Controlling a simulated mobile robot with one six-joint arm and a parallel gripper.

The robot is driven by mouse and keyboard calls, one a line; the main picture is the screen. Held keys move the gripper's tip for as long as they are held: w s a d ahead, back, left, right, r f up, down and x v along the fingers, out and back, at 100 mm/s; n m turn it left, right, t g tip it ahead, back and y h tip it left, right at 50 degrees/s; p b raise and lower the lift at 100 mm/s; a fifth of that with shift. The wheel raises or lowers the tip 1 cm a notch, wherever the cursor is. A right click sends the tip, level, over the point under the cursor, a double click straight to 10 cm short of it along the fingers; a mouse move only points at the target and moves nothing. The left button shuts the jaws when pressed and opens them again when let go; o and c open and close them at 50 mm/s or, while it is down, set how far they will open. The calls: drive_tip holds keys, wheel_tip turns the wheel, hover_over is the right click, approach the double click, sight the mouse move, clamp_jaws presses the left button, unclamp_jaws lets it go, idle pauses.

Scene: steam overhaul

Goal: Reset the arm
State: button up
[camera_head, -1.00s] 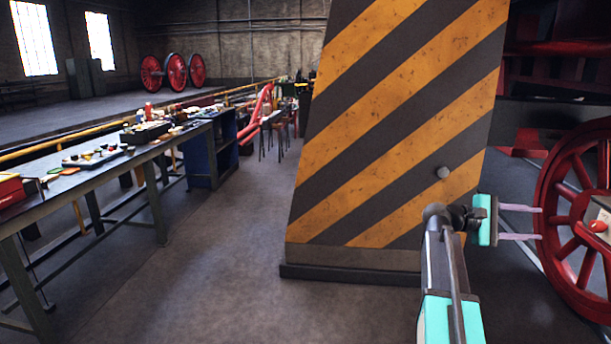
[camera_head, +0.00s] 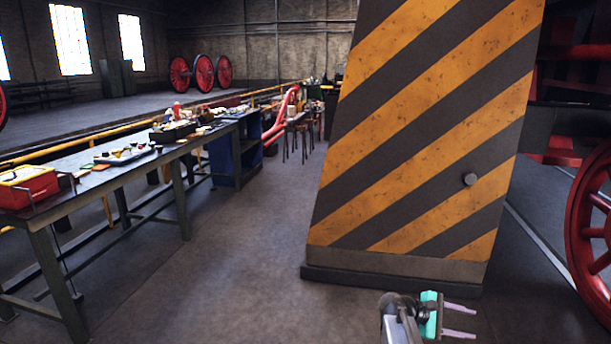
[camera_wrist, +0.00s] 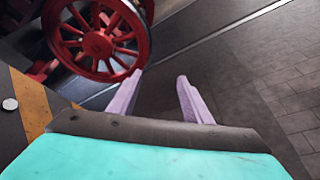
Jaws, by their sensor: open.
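My gripper (camera_head: 460,320) is low in the head view, right of centre, in front of the striped pillar's base. Its two pale purple fingers point right and stand apart, with nothing between them. In the wrist view my gripper (camera_wrist: 157,95) also shows open and empty, over the dark floor. My arm runs out of the bottom of the head view.
A black and orange striped pillar (camera_head: 420,130) stands close ahead. A red spoked wheel (camera_head: 580,230) is at the right edge; a red wheel (camera_wrist: 97,42) fills the wrist view's upper left. A workbench (camera_head: 85,190) with a red toolbox (camera_head: 28,187) lines the left. The floor (camera_head: 220,270) between is clear.

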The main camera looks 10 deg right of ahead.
drive_tip(key=s+a+f+y, duration=0.2)
drive_tip(key=s+a+f, duration=0.35)
drive_tip(key=f, duration=0.35)
drive_tip(key=s+a+f+g+y, duration=0.15)
drive_tip(key=s+a+f, duration=0.25)
drive_tip(key=a+f, duration=0.45)
drive_tip(key=s+a+f+y, duration=0.2)
drive_tip(key=s+a+f, duration=0.3)
drive_tip(key=f, duration=0.5)
drive_tip(key=s+a+f+m+g+y, duration=0.1)
drive_tip(key=s+a+f+m+y, duration=0.3)
drive_tip(key=s+a, duration=0.4)
drive_tip(key=s+a+f+m+g+y, duration=0.1)
drive_tip(key=s+a+f+m+y, duration=0.3)
drive_tip(key=s+a, duration=0.5)
wheel_tip(320, 180, down, 3)
drive_tip(key=shift+s+a+r+y, duration=0.25)
drive_tip(key=shift+a+y, duration=0.1)
drive_tip(key=shift+a, duration=0.75)
